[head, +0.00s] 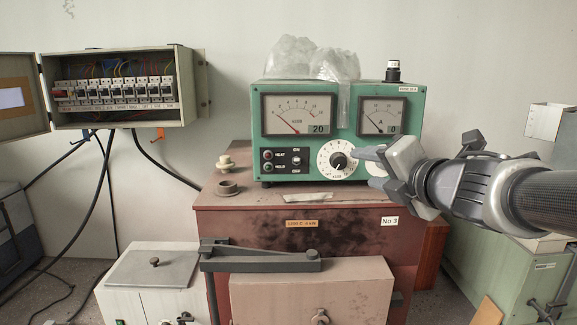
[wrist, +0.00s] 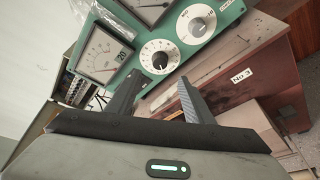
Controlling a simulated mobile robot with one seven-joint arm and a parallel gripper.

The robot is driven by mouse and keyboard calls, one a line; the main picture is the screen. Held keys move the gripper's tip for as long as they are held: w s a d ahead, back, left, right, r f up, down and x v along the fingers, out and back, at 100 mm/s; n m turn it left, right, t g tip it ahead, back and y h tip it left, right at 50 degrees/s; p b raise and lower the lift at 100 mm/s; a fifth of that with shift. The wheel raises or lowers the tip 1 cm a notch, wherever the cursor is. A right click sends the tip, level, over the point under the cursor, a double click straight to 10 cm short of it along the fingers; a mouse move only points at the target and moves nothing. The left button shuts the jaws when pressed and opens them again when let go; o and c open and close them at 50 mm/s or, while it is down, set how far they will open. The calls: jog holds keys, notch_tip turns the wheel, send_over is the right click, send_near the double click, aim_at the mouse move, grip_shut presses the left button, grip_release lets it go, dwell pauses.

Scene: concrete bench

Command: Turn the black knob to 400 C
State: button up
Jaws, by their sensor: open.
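The black knob (head: 338,160) sits at the centre of a white round dial (head: 325,150) on the front of a green instrument (head: 300,147). The numbers on the dial are too small to read. In the wrist view the black knob (wrist: 160,61) lies just beyond and between the fingertips. My gripper (head: 366,167) is open and empty, to the right of the dial and apart from the knob. It also shows in the wrist view (wrist: 160,83).
A second white dial with a grey knob (wrist: 197,27) is to the right, mostly hidden behind my gripper in the head view. The instrument stands on a red-brown cabinet (head: 260,215). Small switches (head: 296,161) are left of the dial. A clear plastic bag (head: 300,57) lies on top.

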aim_at(341, 162)
jog(key=x, duration=1.1)
jog(key=shift+w+b, duration=0.1)
jog(key=shift+b, duration=0.25)
jog(key=c, duration=1)
jog(key=shift+f, duration=0.1)
jog(key=shift+c, duration=0.2)
